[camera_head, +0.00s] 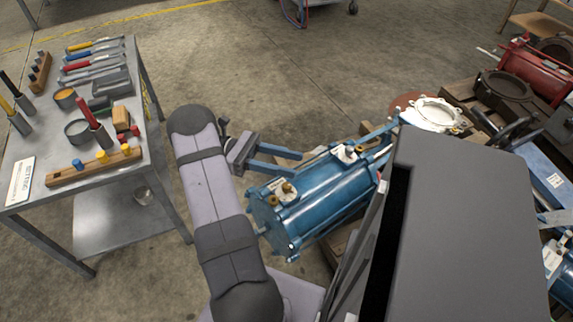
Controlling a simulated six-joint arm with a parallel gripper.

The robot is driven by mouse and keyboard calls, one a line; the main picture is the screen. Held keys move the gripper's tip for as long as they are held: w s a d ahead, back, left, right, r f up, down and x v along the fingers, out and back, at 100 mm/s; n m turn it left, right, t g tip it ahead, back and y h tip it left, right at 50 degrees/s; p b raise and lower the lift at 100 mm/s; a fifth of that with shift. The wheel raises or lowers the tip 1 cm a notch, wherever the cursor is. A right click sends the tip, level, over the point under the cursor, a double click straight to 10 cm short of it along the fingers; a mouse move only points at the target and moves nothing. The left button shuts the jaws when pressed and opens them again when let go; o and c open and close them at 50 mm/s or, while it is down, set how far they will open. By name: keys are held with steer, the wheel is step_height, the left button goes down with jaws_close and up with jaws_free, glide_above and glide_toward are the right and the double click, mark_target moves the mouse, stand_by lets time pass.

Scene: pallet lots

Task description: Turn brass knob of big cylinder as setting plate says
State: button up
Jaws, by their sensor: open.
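The big blue cylinder (325,196) lies on its side at the centre, its near end toward the lower left. A brass knob (287,187) sits on a pale fitting near that end, with another brass piece (272,200) beside it.
A grey table (105,185) with hand tools, wooden blocks and tins stands at left. A large dark grey box shape blocks the lower right. Pallets with a red cylinder (537,70) and metal parts fill the right. Open concrete floor lies behind.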

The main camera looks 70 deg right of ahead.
mark_target(286, 185)
steer(key=w+a+f+n+t+h, duration=0.2)
steer(key=w+f+n+h, duration=0.1)
steer(key=f+h, duration=0.2)
steer(key=w+a+f+n+t+h, duration=0.2)
steer(key=w+a+f+n+h, duration=0.1)
steer(key=f+h, duration=0.2)
steer(key=shift+b+x, duration=0.7)
steer(key=shift+x, duration=3.15)
steer(key=shift+d, duration=0.1)
jaws_close()
